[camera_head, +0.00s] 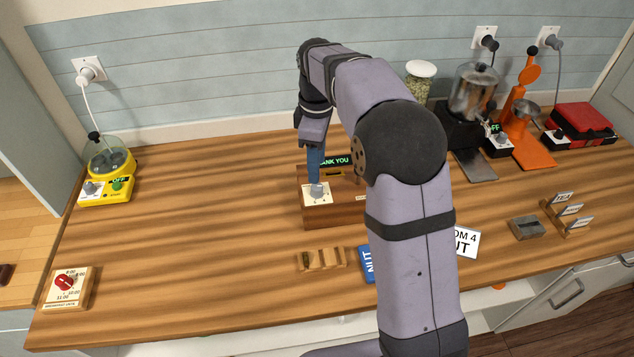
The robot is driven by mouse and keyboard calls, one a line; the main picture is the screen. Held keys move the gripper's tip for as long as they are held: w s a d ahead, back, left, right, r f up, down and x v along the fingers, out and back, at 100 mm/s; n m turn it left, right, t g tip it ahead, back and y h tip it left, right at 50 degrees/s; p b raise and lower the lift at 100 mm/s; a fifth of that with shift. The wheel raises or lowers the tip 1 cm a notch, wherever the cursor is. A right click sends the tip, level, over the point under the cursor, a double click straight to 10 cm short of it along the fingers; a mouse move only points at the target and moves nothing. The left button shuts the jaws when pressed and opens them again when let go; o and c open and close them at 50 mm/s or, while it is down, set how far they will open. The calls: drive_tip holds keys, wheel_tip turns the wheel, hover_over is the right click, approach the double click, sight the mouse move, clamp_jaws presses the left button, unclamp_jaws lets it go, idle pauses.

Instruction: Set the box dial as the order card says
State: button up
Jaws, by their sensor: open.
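The wooden box (340,213) stands mid-counter, with a grey dial (317,191) on a white plate on its left part. A lit green display on it reads "...ANK YOU", its left end hidden. My gripper (315,180) points down right over the dial, its blue fingers close to it; whether they touch it I cannot tell. My arm hides the box's right side. A white card (466,243) to the right shows "...OM 4" and "...UT", partly hidden by my arm. A blue card (367,263) reading "NUT" lies left of my arm.
A slotted wooden rack (320,259) lies in front of the box. A timer with a red knob (66,283) is at front left, a yellow appliance (106,188) behind it. Grinder (473,95), orange press (525,120) and red appliance (585,122) stand back right.

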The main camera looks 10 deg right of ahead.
sight(317, 186)
drive_tip(key=shift+f+p, duration=1.3)
drive_tip(key=shift+f, duration=2.4)
drive_tip(key=c, duration=1.1)
